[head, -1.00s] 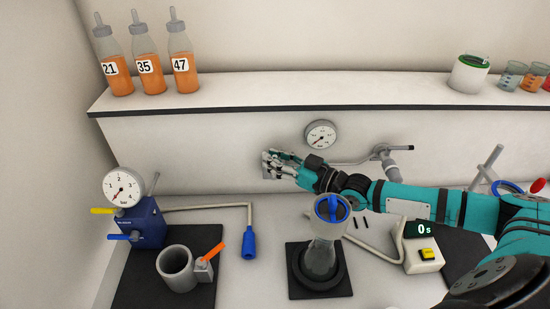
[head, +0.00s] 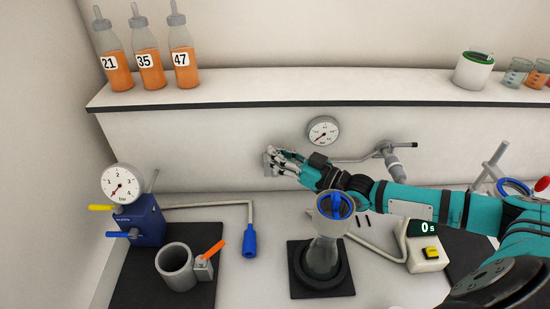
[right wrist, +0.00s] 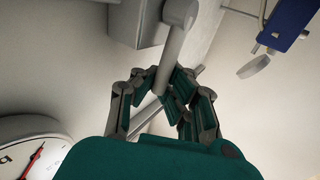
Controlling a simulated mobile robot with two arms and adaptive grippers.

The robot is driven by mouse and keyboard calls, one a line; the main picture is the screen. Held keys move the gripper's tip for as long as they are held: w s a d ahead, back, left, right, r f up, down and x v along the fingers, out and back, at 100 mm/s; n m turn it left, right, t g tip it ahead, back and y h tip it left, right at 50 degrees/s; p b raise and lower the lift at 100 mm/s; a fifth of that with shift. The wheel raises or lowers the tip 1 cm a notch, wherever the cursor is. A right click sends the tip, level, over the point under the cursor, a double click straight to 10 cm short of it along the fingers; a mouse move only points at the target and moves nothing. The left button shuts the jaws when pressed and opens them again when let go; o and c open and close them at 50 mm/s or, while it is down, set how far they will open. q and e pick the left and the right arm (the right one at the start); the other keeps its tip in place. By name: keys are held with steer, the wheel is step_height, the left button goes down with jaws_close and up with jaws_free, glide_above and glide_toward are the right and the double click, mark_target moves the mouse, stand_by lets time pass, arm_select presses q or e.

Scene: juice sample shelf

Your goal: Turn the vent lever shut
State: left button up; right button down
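The vent lever (right wrist: 174,50) is a grey rod on a round pivot, beside a grey box (right wrist: 125,22) on the wall in the right wrist view. My right gripper (right wrist: 160,82) is around the lever's lower part, with fingers on both sides and gaps visible between them. In the head view my right gripper (head: 275,160) is at the back wall, left of the round gauge, and hides most of the lever. Whether the fingers touch the rod is unclear. My left gripper is not in view.
A pressure gauge (head: 323,131) and a pipe valve (head: 391,160) are right of the gripper. Orange bottles (head: 150,70) stand on the shelf above.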

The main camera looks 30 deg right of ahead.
steer(key=d+m+t+b, duration=0.1)
steer(key=b, duration=0.1)
steer(key=s+f+m+t+b, duration=0.1)
steer(key=m+t+b, duration=0.1)
steer(key=b, duration=0.1)
steer(key=d+f+m+t+b, duration=0.1)
steer(key=t+b, duration=0.1)
steer(key=shift+s+d+m+y, duration=0.2)
steer(key=shift+d+m+y, duration=0.15)
steer(key=shift+m+y, duration=0.05)
steer(key=c, duration=2)
jaws_free()
steer(key=o, duration=0.7)
steer(key=shift+s+d+r, duration=0.2)
steer(key=shift+c, duration=0.2)
steer(key=shift+w+r, duration=0.1)
steer(key=shift+a, duration=0.1)
